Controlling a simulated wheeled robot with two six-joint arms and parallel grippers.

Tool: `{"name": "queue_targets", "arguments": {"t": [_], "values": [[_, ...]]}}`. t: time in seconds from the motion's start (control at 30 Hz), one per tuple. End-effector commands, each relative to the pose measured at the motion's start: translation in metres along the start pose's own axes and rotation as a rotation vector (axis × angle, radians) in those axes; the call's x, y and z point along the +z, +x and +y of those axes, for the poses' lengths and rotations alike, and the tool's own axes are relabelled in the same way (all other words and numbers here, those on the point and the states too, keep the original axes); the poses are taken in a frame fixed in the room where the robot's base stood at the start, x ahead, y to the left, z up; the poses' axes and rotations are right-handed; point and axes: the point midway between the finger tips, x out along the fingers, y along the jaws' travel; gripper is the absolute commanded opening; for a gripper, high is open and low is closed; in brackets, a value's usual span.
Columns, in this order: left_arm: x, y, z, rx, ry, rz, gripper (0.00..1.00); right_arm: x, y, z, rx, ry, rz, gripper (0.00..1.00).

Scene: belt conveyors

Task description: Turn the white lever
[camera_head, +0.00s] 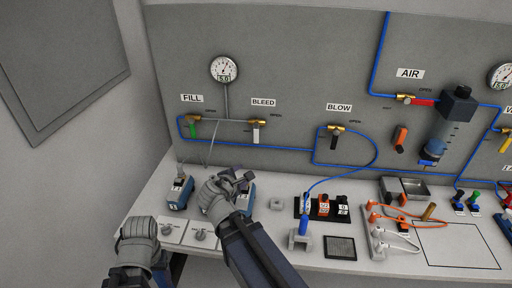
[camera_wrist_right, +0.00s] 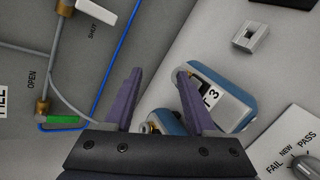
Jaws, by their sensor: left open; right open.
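The white lever (camera_head: 256,133) hangs down from a brass valve under the BLEED label on the back panel. In the right wrist view the white lever (camera_wrist_right: 97,11) is at the top edge, partly cut off, beside the word SHUT. My right gripper (camera_head: 243,180) is below the lever, over the bench, and apart from it. In the right wrist view my right gripper (camera_wrist_right: 158,75) has its two purple fingers spread with nothing between them. My left arm's wrist shows at the lower left in the head view; no left fingers show.
A green lever (camera_head: 193,129) is left of the white one, and a black lever (camera_head: 334,141) is to its right. Blue tubes run along the panel. Blue gauge-like devices, one a blue box (camera_wrist_right: 225,95), stand on the bench near my right gripper.

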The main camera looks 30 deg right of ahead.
Motion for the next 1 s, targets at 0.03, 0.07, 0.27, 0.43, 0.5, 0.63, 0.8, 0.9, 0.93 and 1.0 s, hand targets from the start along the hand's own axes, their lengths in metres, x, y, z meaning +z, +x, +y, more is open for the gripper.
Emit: {"name": "queue_targets", "arguments": {"t": [0.03,0.07,0.27,0.43,0.5,0.63,0.8,0.9,0.93,1.0], "values": [[-0.001,0.016,0.002,0.0,0.0,0.0,0.69,0.011,0.016,0.005,0.075,-0.119,-0.042,0.55],[-0.001,0.021,0.002,0.0,0.0,0.0,0.69,0.017,0.022,0.012,0.122,-0.202,-0.067,0.55],[-0.003,0.048,0.005,0.0,0.0,0.0,0.69,0.048,0.043,0.049,0.349,-0.758,-0.259,0.55],[-0.003,0.056,0.005,0.0,-0.001,0.0,0.69,0.054,0.047,0.062,0.418,-1.017,-0.349,0.55],[-0.003,0.057,0.005,0.0,-0.001,0.0,0.69,0.055,0.047,0.064,0.426,-1.059,-0.364,0.55],[-0.003,0.056,0.005,0.0,-0.001,0.0,0.69,0.055,0.047,0.066,0.43,-1.077,-0.369,0.55],[-0.003,0.056,0.005,0.0,-0.001,0.0,0.69,0.055,0.053,0.07,0.429,-1.073,-0.368,0.55],[-0.003,0.056,0.005,0.0,-0.001,0.0,0.69,0.056,0.061,0.075,0.429,-1.072,-0.368,0.55],[-0.003,0.056,0.005,0.0,-0.001,0.0,0.69,0.056,0.065,0.077,0.429,-1.072,-0.368,0.55],[-0.003,0.056,0.005,0.0,0.0,0.0,0.69,0.057,0.073,0.082,0.428,-1.071,-0.368,0.55]]}}
